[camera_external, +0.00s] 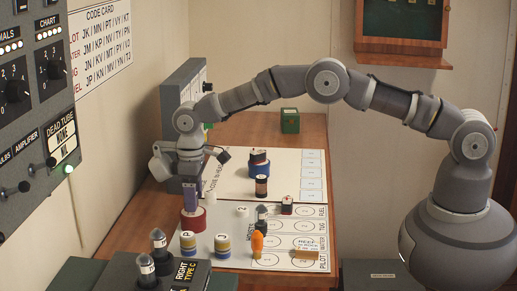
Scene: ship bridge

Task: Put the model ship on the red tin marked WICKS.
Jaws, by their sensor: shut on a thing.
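A red tin (193,221) stands upright at the left of the white board, beside the wall panel. Any lettering on it is too small to read. My gripper (191,207) points straight down directly over the tin, its tips at the level of the tin's top. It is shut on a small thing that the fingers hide. I cannot make out whether this is the model ship, or whether it touches the tin. I see no model ship clearly elsewhere on the table.
Yellow-and-blue banded cylinders (222,246), an orange figure (257,245) and a dark cylinder (261,186) stand near the gripper. A blue, red and black stack (258,163) is behind. A green box (290,120) stands at the back.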

